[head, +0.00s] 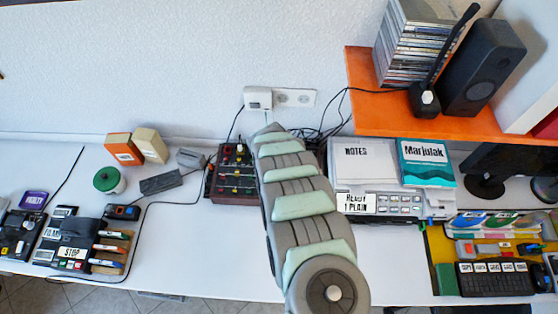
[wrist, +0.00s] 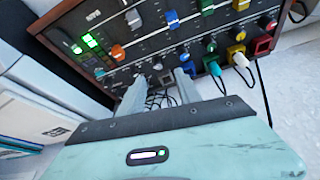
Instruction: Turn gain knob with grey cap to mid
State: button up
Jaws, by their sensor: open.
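The control box (head: 232,181) is a dark panel with wooden ends, standing against the back wall in the head view; my arm covers its right part. In the wrist view the same box (wrist: 150,45) fills the top, with coloured slider caps and a row of small knobs along its near edge. A small grey-capped knob (wrist: 157,66) sits in that row, close to the fingertips; I cannot read its label or pointer. My gripper (wrist: 160,83) is open, its two grey fingers apart at the panel's near edge. In the head view my gripper is hidden.
Coloured plugs with cables (wrist: 240,62) stand at the panel's right end. A white printer-like device (head: 385,205) with notes and a book is right of my arm. A grey block (head: 162,183) and green jar (head: 109,181) lie left.

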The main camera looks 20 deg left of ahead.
jog(key=b+x, duration=0.2)
jog(key=x, duration=0.4)
jog(key=shift+s+d, duration=0.1)
jog(key=shift+s, duration=0.05)
jog(key=shift+w+f+b, duration=0.4)
jog(key=shift+f+b, duration=0.1)
jog(key=shift+b, duration=0.1)
grip_shut()
